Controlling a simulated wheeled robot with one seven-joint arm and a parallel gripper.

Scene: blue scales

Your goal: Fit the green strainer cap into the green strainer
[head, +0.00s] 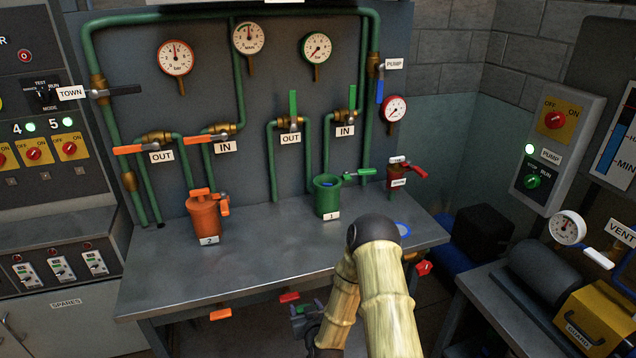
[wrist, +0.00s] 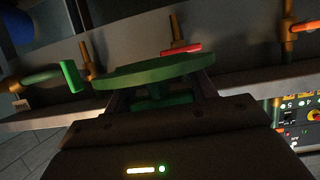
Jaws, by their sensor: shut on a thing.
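The green strainer (head: 327,203) stands upright on the bench, marked 1. Its top is open and something blue shows inside. The green strainer cap (wrist: 155,72) is a flat green disc in the wrist view, with a green part below it between the fingers of my gripper (wrist: 160,92). My gripper is shut on that part. In the head view my gripper (head: 305,318) is low in front of the bench's front edge, apart from the strainer and partly hidden by my arm. The cap cannot be made out clearly there.
The orange strainer (head: 203,218), marked 2, stands left on the bench (head: 265,245). Green pipes and upright green handles (head: 293,103) rise behind. A blue-and-white ring (head: 403,228) lies at the bench's right. Red and orange handles (head: 289,297) protrude below the front edge.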

